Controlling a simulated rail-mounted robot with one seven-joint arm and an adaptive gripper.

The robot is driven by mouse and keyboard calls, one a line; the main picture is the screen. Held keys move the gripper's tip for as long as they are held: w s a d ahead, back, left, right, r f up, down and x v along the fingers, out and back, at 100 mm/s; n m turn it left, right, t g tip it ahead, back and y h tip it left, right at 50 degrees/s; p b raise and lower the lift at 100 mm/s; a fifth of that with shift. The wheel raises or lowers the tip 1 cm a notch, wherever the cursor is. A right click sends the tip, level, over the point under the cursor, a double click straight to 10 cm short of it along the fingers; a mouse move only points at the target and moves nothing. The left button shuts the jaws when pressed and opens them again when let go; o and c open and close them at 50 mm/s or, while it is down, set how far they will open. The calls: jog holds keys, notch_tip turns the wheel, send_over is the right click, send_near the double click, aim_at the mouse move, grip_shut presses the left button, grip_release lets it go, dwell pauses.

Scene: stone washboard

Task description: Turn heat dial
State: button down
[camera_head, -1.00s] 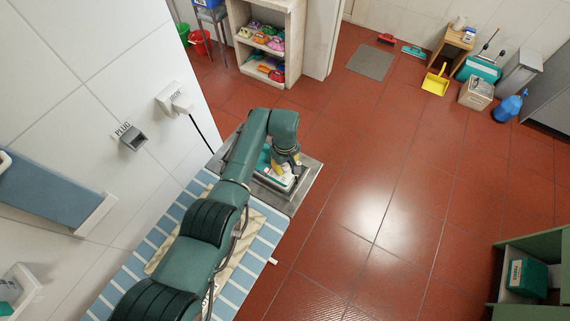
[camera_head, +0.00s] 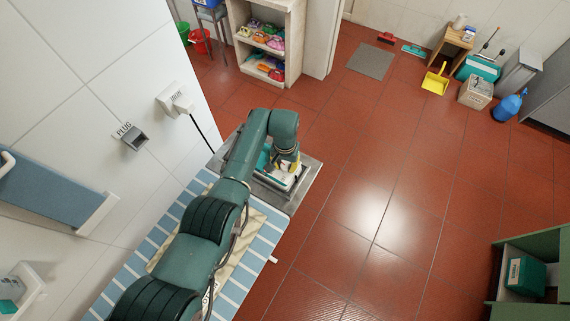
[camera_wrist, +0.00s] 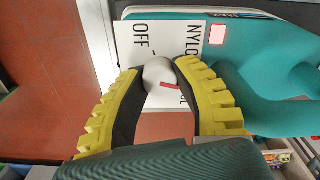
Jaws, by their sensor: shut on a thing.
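The heat dial (camera_wrist: 160,76) is a small pale round knob with a red mark, in the wrist view between my fingers. It sits on a white label plate (camera_wrist: 135,37) printed with OFF and NYLO, part of the print being hidden. The plate lies on a teal iron (camera_wrist: 262,72), which in the head view (camera_head: 264,158) is largely hidden by my arm. My gripper (camera_wrist: 160,80) has yellow ridged fingers with black pads, shut on the dial from both sides. In the head view my gripper (camera_head: 283,168) points down over the iron.
The iron rests on a grey metal stand (camera_head: 305,182) at the end of a blue striped ironing board (camera_head: 262,243). A wall with a socket marked PLUG (camera_head: 133,138) is at the left. Open red floor (camera_head: 390,180) lies to the right.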

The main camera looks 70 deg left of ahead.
jog(key=m, duration=0.4)
jog(key=shift+m, duration=0.3)
jog(key=m, duration=0.4)
jog(key=shift+m, duration=0.3)
jog(key=m, duration=0.4)
jog(key=shift+m, duration=2.4)
jog(key=c, duration=0.7)
grip_release()
